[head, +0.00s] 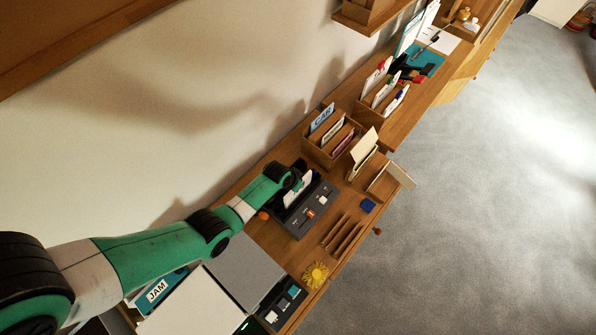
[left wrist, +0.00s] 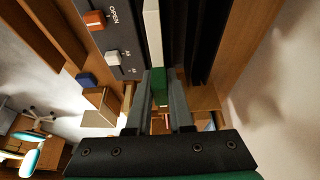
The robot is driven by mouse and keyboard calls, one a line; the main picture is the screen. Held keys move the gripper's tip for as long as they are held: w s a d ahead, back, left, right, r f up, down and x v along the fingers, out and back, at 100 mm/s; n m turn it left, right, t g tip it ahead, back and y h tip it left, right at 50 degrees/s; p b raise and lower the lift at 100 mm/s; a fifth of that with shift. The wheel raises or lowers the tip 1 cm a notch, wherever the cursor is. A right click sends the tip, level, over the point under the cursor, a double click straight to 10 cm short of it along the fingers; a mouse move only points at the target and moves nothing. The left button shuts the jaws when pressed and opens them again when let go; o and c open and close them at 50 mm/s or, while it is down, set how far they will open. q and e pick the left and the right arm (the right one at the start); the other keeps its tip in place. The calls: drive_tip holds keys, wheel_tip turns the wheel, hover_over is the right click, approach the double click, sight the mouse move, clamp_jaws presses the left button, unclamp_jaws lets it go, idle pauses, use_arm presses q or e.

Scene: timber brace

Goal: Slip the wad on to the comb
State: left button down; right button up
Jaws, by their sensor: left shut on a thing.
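A dark grey machine (head: 306,212) with sliders and small markings lies on the wooden bench. It also shows in the left wrist view (left wrist: 122,42), with the word OPEN and an orange slider. My left gripper (left wrist: 160,92) is shut on the end of a narrow white and green piece, which I take to be the wad (left wrist: 152,38), seen edge-on beside the machine. In the head view a white sheet edge (head: 304,180) shows by my left gripper at the machine's back. The comb cannot be made out clearly. My right gripper is not in view.
A wooden rack with cards (head: 317,150) stands beyond the machine. A small blue block (head: 367,205), thin wooden slats (head: 342,236) and a yellow sun-shaped thing (head: 315,274) lie toward the bench's front edge. A wall runs along the back.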

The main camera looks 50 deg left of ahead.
use_arm(q)
drive_tip(key=shift+f+b, duration=0.35)
drive_tip(key=shift+f, duration=0.1)
drive_tip(key=shift+c, duration=1.2)
unclamp_jaws()
wheel_tip(320, 180, up, 8)
drive_tip(key=p, duration=0.8)
drive_tip(key=shift+r, duration=0.1)
